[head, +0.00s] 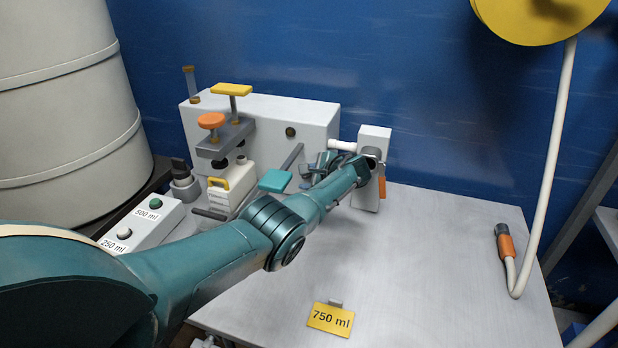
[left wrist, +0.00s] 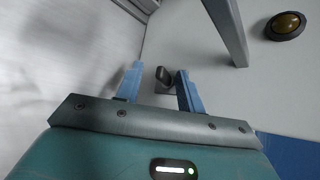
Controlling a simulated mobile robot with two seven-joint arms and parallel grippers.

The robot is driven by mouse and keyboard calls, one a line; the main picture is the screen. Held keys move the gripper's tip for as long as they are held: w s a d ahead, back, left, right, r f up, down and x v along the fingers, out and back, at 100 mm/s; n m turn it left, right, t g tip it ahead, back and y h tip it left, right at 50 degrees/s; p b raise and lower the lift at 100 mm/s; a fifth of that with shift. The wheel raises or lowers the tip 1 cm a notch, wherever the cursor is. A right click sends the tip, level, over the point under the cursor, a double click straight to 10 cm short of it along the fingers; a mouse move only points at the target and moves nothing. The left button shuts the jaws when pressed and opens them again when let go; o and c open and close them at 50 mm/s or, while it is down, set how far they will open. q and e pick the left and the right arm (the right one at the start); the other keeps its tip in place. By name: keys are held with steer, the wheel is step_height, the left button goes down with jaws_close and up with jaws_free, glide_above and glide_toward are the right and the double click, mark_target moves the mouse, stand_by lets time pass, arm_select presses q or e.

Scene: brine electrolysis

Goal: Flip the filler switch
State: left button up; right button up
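My left arm reaches across the table to the front of the white filler machine (head: 318,117). In the head view my left gripper (head: 309,168) is small and partly hidden, close to the machine's front. In the left wrist view the two blue fingers of my left gripper (left wrist: 158,88) stand apart. A small dark grey switch-like part (left wrist: 163,76) on the pale surface shows in the gap between them, with space visible at its sides. I cannot tell whether a finger touches it. This part is not clear in the head view. My right gripper is not in view.
A teal-ended lever (head: 277,181) is near my arm; its grey bar (left wrist: 228,30) shows close to the fingers. A white post (head: 374,141) stands right of the gripper. A button box (head: 150,225) is at left. The table's right side (head: 430,270) is mostly clear.

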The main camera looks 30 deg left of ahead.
arm_select(q)
steer(key=shift+w+a+r, duration=0.1)
steer(key=shift+a+r, duration=0.1)
steer(key=shift+r, duration=0.15)
